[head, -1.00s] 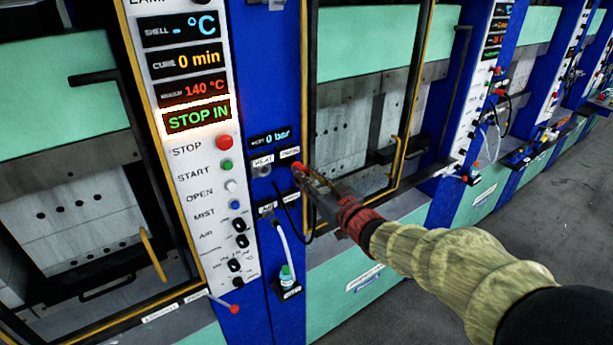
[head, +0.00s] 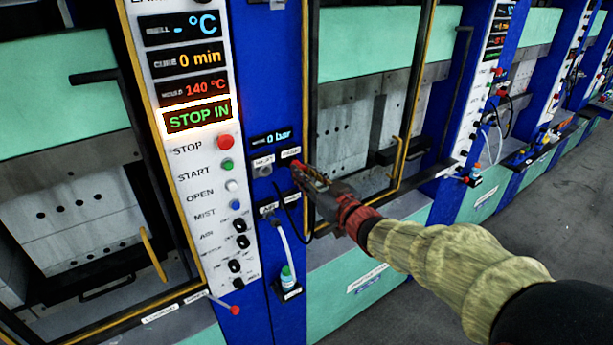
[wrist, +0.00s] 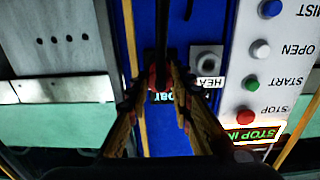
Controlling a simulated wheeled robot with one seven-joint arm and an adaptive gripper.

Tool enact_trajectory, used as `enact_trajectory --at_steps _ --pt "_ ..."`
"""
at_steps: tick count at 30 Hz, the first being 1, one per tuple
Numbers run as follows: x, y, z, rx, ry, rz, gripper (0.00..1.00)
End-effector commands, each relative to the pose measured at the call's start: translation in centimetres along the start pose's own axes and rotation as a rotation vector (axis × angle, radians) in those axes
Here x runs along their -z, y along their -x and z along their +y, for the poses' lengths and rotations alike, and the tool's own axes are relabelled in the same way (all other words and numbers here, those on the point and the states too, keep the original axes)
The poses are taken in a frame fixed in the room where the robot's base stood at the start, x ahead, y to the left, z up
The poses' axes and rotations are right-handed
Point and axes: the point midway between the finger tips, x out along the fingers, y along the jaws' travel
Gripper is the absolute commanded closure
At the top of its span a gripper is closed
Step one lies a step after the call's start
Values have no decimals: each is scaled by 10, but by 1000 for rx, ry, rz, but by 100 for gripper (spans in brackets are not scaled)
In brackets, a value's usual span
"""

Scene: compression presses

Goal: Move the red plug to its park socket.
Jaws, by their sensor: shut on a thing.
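The red plug (head: 297,167) is at the blue panel strip, just below the small right-hand label (head: 290,153). My gripper (head: 304,172) is shut on it from the right. In the wrist view, the red plug (wrist: 154,84) shows between the two fingers (wrist: 160,90), with a dark cable across it. The fingers and cable hide the panel behind the plug, so I cannot tell whether it is seated in a socket. Left of it, the HEAT socket (head: 263,170) is empty; it also shows in the wrist view (wrist: 207,60).
The white control panel (head: 190,200) with buttons and knobs stands to the left. A white hose (head: 285,243) and small bottle (head: 288,277) are below. A yellow-edged press opening (head: 350,130) is behind my arm. Grey floor (head: 540,200) is clear at right.

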Motion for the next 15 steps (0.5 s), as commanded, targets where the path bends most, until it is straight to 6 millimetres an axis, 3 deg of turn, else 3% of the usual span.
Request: enact_trajectory --at_steps 15 --pt "0 -12 0 1 0 0 100"
